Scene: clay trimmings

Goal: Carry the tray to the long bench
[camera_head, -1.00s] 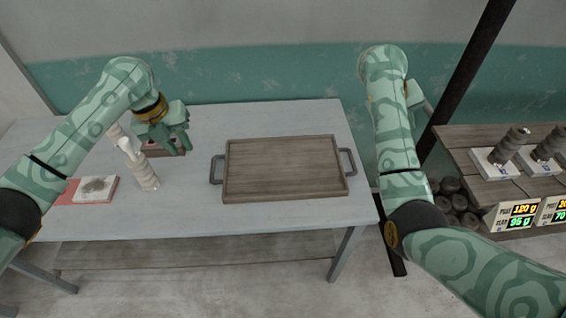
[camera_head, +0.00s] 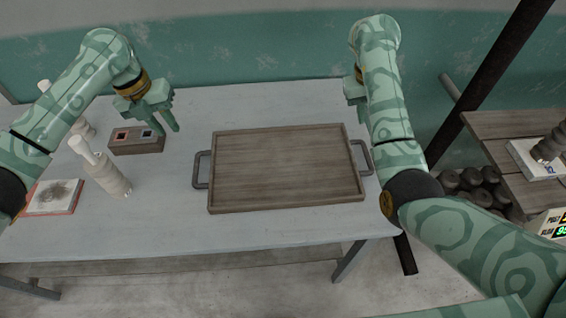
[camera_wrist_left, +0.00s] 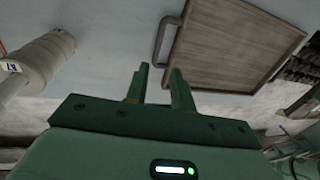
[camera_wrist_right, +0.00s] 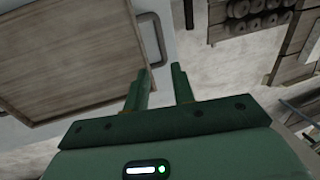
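The wooden tray (camera_head: 285,168) lies flat on the pale table, empty, with a grey handle at each short end. The left handle (camera_head: 200,169) and right handle (camera_head: 363,157) are both free. My left gripper (camera_head: 168,122) is open and empty above the table, left of the tray and apart from its handle; the left wrist view shows its parted fingers (camera_wrist_left: 158,80) with the tray beyond. My right gripper is mostly hidden behind its arm in the head view. In the right wrist view it is open (camera_wrist_right: 162,76), near the right handle (camera_wrist_right: 152,40) but not around it.
A small box with two dark squares (camera_head: 135,142) and pale bottle-like objects (camera_head: 105,172) stand on the table's left, beside a book-like slab (camera_head: 54,197). A wooden shelf (camera_head: 500,125) with dark round pieces below (camera_head: 472,186) is at right, past a dark slanted post (camera_head: 490,80).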

